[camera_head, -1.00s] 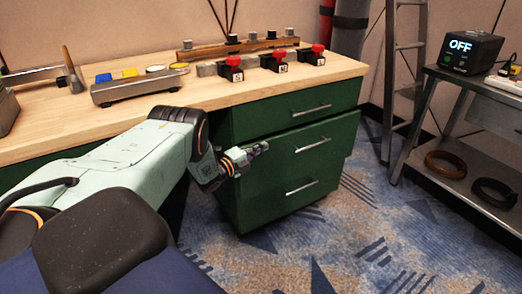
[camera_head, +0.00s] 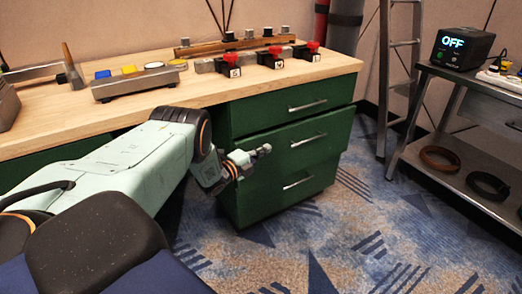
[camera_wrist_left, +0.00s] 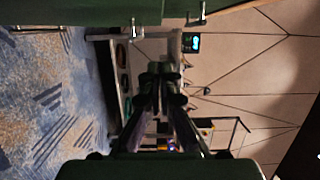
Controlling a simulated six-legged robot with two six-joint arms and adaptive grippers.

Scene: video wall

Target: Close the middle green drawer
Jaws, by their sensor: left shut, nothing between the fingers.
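The middle green drawer (camera_head: 320,152) sticks out a little past the drawers above and below it. Its metal bar handle (camera_head: 309,140) faces me. My left gripper (camera_head: 265,150) is shut and empty. In the head view it appears in front of the left part of the middle drawer, left of the handle; whether it touches the front I cannot tell. In the left wrist view, the shut fingers (camera_wrist_left: 160,72) are at the centre, and a green drawer front (camera_wrist_left: 165,8) with a handle (camera_wrist_left: 196,16) lies along the top edge. My right gripper is not in view.
The top drawer (camera_head: 285,113) and bottom drawer (camera_head: 270,200) look shut. The wooden desktop (camera_head: 215,92) above holds red-topped switches (camera_head: 271,57) and a button box (camera_head: 140,82). A ladder (camera_head: 386,80) and metal cart (camera_head: 430,165) stand right. Carpet in front is clear.

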